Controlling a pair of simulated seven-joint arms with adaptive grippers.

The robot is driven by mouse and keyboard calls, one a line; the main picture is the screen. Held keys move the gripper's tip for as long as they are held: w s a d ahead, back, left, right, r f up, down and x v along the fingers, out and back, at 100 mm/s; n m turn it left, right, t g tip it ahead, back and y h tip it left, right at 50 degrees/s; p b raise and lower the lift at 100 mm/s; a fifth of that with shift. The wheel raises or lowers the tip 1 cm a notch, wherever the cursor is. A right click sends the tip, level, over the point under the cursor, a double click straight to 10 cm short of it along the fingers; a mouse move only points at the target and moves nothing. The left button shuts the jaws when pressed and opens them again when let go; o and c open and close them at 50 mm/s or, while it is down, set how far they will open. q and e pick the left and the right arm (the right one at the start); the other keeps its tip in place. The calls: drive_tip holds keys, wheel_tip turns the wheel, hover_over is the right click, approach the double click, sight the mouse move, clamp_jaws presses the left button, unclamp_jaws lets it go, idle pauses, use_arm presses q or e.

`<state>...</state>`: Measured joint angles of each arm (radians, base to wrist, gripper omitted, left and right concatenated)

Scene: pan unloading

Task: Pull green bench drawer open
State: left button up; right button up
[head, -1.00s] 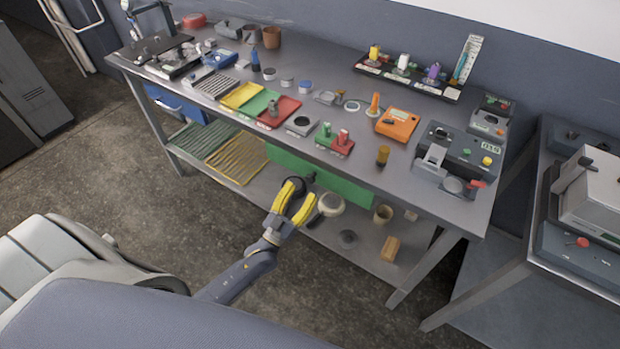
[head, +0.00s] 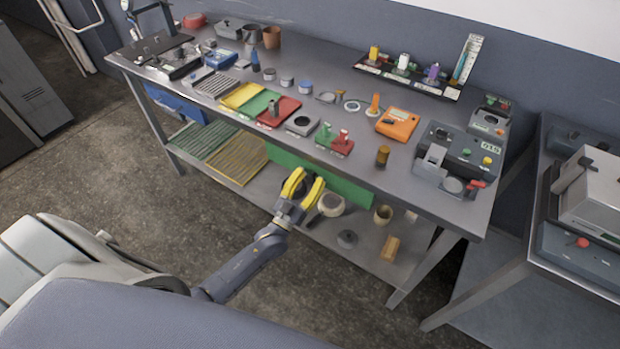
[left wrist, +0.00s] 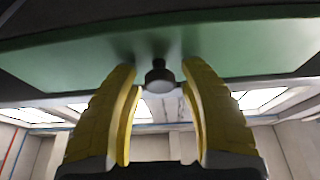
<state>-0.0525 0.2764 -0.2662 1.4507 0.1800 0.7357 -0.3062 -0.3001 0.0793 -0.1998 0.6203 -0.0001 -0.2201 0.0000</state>
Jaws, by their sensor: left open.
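The green bench drawer (head: 345,187) is under the front edge of the workbench, and its front looks flush with the bench. In the left wrist view the green drawer front (left wrist: 70,62) spans the top, with a dark round knob (left wrist: 159,77) at its middle. My left gripper (head: 304,182) is in front of the drawer front. Its yellow fingers (left wrist: 160,88) are open on either side of the knob, with gaps between them and it. In the head view the gripper hides the knob. My right gripper is in neither view.
The grey workbench top (head: 225,118) carries coloured trays, an orange device (head: 397,123) and other tools. A lower shelf (head: 350,222) holds a white roll (head: 331,204), a cup and a wooden block. A blue drawer (head: 180,108) is at the left. The floor in front is clear.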

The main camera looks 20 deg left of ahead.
use_arm(q)
clamp_jaws()
idle(0.5)
